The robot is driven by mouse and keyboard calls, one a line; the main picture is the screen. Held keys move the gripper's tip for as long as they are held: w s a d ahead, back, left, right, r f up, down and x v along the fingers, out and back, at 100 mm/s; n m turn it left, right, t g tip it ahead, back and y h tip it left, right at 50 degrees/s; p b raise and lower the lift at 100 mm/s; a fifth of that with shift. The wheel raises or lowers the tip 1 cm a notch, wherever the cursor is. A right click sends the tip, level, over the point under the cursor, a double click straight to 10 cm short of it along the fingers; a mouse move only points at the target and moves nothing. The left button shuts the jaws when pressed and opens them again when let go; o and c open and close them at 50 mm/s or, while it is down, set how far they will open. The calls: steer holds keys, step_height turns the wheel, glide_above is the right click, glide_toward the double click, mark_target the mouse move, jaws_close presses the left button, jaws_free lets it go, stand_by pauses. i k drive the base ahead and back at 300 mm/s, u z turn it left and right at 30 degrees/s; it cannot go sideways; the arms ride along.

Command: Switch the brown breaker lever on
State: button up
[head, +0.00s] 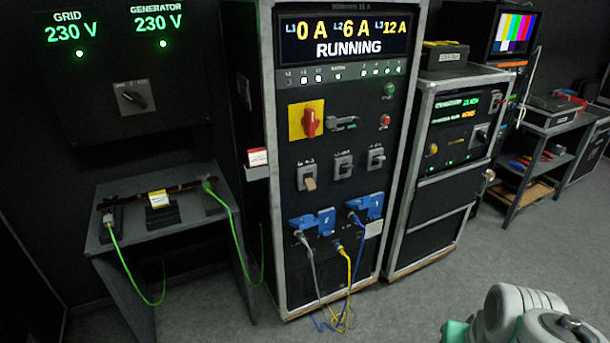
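The brown breaker lever (310,184) is on the front panel of the tall power rack (269,200), at the left end of a row of three breakers. It points down from its grey breaker body (306,170). The middle breaker (343,166) and the right breaker (376,157) have grey or dark levers, whose exact positions are too small to tell. The rack's display (345,38) reads L1 0 A, L2 6 A, L3 12 A and RUNNING. My gripper is not in view; only pale links of my arm show at the bottom right, well away from the rack.
Blue plugs (312,222) with grey, yellow and blue cables hang below the breakers. A red rotary switch (310,122) sits above them. A small table (165,240) with green cables stands left. A lower rack (425,215) stands right. Grey floor (430,300) in front is clear.

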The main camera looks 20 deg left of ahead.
mark_target(310, 183)
steer(key=u, duration=0.1)
steer(key=i, duration=0.7)
steer(key=u, duration=1.95)
steer(key=i, duration=0.5)
